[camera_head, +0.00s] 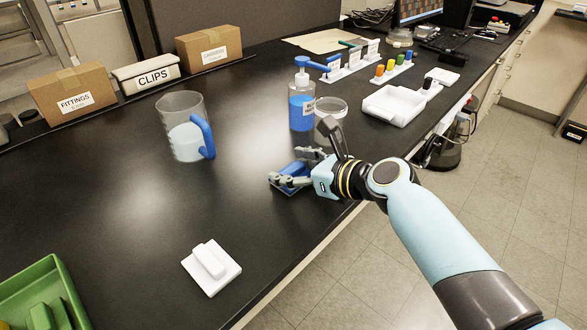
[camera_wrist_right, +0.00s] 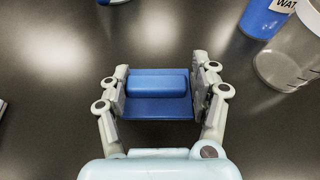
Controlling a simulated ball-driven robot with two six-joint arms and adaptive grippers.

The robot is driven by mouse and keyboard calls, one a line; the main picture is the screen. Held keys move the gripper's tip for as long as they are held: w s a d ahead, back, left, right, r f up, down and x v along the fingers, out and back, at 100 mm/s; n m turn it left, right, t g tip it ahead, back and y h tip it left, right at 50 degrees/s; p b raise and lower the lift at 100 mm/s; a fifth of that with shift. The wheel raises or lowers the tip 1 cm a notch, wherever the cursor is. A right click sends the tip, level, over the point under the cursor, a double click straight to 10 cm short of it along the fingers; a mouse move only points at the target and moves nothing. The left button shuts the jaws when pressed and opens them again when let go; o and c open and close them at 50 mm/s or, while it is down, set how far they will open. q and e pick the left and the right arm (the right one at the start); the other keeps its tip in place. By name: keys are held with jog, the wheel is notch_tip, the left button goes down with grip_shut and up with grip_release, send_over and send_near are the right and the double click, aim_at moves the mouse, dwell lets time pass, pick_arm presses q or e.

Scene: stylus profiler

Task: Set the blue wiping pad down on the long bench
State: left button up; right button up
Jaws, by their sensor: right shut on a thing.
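The blue wiping pad (camera_wrist_right: 158,108) is a flat blue plate with a raised blue grip block on top. My right gripper (camera_wrist_right: 159,84) is shut on it, with a finger on each side of the block. In the head view the pad (camera_head: 292,173) shows between the fingers of my right gripper (camera_head: 289,172), at the front part of the long black bench (camera_head: 120,205). The pad is at or very near the bench top; I cannot tell whether it touches. My left gripper is in neither view.
A white pad (camera_head: 211,268) lies to the front left. A green bin (camera_head: 70,290) is at the lower left. Bare bench lies left of the gripper.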

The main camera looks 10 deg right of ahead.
jog(key=shift+f, duration=0.1)
jog(key=o, duration=1.7)
jog(key=shift+s+r, duration=0.1)
jog(key=shift+r, duration=0.1)
jog(key=p+v, duration=0.1)
jog(key=v, duration=1.1)
jog(key=shift+f, duration=0.1)
